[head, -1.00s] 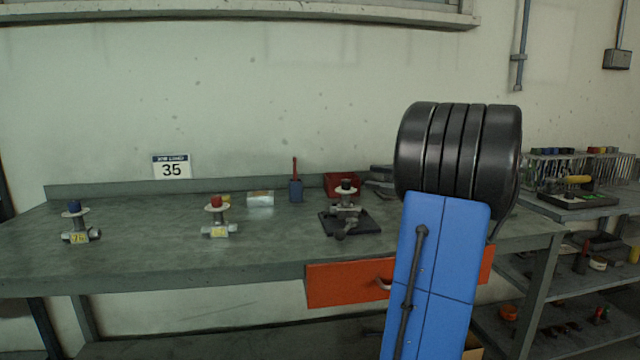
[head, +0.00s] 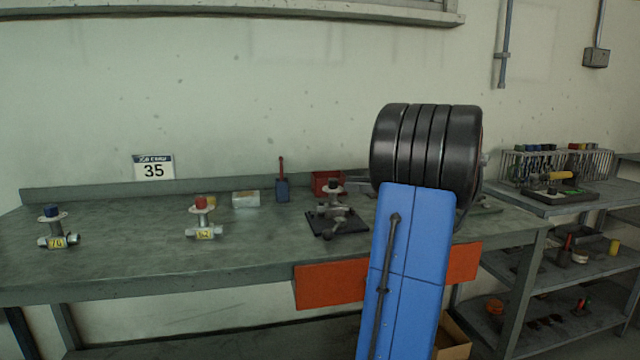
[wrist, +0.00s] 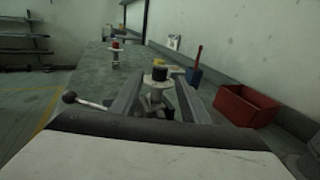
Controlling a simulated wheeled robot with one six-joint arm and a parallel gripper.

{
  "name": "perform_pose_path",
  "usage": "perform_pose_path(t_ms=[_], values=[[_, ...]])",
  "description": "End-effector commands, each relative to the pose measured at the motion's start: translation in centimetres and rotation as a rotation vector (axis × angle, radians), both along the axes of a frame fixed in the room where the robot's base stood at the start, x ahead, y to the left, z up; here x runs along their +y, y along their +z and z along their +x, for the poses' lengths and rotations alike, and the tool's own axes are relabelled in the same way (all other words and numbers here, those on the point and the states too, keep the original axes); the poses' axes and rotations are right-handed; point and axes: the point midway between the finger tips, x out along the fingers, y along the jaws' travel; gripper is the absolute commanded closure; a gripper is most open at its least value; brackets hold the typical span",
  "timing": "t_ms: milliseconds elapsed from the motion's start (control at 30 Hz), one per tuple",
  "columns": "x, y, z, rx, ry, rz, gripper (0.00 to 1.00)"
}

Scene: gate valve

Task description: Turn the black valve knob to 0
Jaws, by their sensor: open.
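The black valve knob (head: 332,187) tops a pale round dial on a metal valve, fixed to a dark base plate (head: 352,221) on the workbench. In the wrist view the black knob (wrist: 159,74) shows over its white dial, between and beyond my fingers. My gripper (wrist: 159,84) is open, with one finger to each side of the knob in the picture. I cannot tell whether either finger touches it. A lever with a round end (wrist: 70,97) sticks out left of the valve. The dial's marks are too small to read.
A red-knobbed valve (head: 202,204) and a blue-knobbed valve (head: 50,212) stand left on the workbench (head: 130,265). A red bin (wrist: 245,104) and a blue holder (head: 283,190) stand behind the black-knobbed valve. A sign reading 35 (head: 153,168) stands at the back.

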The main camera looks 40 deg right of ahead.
Motion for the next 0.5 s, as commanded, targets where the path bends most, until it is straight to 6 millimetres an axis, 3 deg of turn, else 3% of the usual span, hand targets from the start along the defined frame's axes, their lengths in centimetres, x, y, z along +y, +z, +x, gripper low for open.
perform_pose_path(t_ms=[500], values=[[5.0,0.0,6.9,-0.001,0.002,-0.001,0.59]])
